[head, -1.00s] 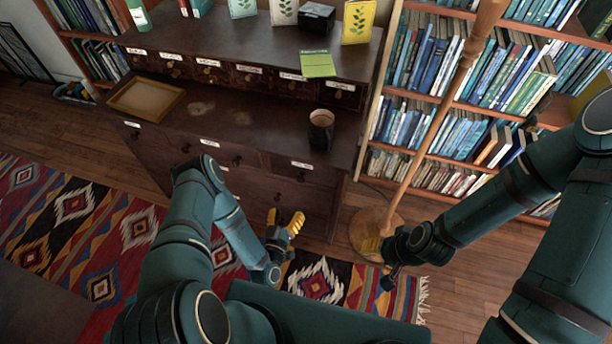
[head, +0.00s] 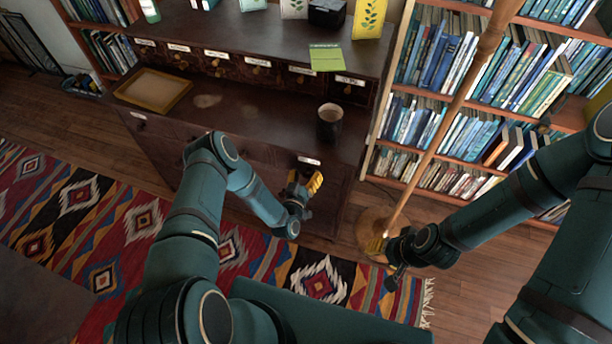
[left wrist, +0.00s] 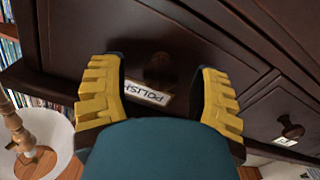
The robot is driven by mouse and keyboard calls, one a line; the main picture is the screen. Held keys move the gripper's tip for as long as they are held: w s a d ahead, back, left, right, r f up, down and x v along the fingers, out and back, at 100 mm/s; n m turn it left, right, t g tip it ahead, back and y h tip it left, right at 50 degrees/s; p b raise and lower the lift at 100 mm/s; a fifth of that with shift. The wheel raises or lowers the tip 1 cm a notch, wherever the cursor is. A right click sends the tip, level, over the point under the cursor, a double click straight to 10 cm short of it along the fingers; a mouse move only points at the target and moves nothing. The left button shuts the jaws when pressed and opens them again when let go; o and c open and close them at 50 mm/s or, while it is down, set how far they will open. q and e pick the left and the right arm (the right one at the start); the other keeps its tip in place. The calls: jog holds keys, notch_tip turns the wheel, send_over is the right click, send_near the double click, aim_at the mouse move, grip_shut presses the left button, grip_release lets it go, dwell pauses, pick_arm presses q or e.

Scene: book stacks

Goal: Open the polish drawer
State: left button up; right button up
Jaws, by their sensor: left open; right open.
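The polish drawer (left wrist: 205,55) is a dark wood front with a white label (left wrist: 147,92) reading POLISH in the left wrist view. It looks shut, flush with the cabinet. Its dark round knob (left wrist: 158,67) shows between the yellow fingers of my left gripper (left wrist: 160,85). The fingers are apart, one on each side of the knob, and I cannot tell if they touch it. In the head view my left gripper (head: 305,184) is at the cabinet's right front, just below a white label (head: 308,160). My right gripper (head: 386,252) is open and empty over the floor, right of the cabinet.
A dark mug (head: 329,124) and a wooden tray (head: 153,90) stand on the cabinet's ledge. Small labelled drawers (head: 258,68) line the upper part. A wooden pole on a round base (head: 372,222) stands beside the bookshelf (head: 440,100). A patterned rug (head: 130,225) covers the floor in front.

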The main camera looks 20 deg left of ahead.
pick_arm(q)
grip_shut()
jog(key=shift+s, duration=0.1)
dwell(0.4)
